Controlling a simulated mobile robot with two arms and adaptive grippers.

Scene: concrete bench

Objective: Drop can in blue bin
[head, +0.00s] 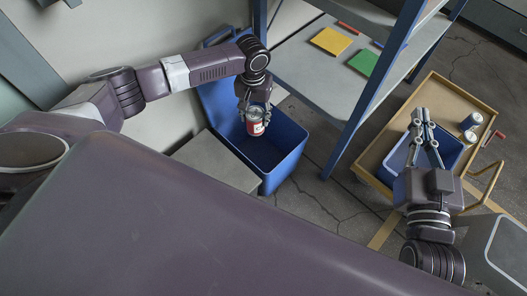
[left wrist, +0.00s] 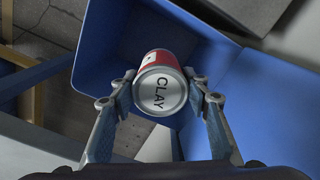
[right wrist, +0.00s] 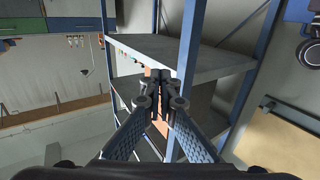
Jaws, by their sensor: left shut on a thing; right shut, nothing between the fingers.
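The can (head: 255,121) is red and white with a silver end. In the left wrist view its end (left wrist: 160,92) reads "CLAY". My left gripper (head: 254,112) is shut on the can, with a finger on each side of it. It holds the can over the open blue bin (head: 288,150), near the bin's left part. The bin's inside wall also shows behind the can in the left wrist view (left wrist: 112,45). My right gripper (head: 424,122) is shut and empty, above the cart at the right; its closed fingertips show in the right wrist view (right wrist: 165,80).
A blue-framed shelf (head: 322,90) stands right of the bin, with yellow (head: 331,41) and green (head: 363,62) pieces on it. A yellowish cart (head: 455,88) at the right carries a smaller blue container (head: 447,147) and cans (head: 472,121). A grey block (head: 215,160) adjoins the bin's left side.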

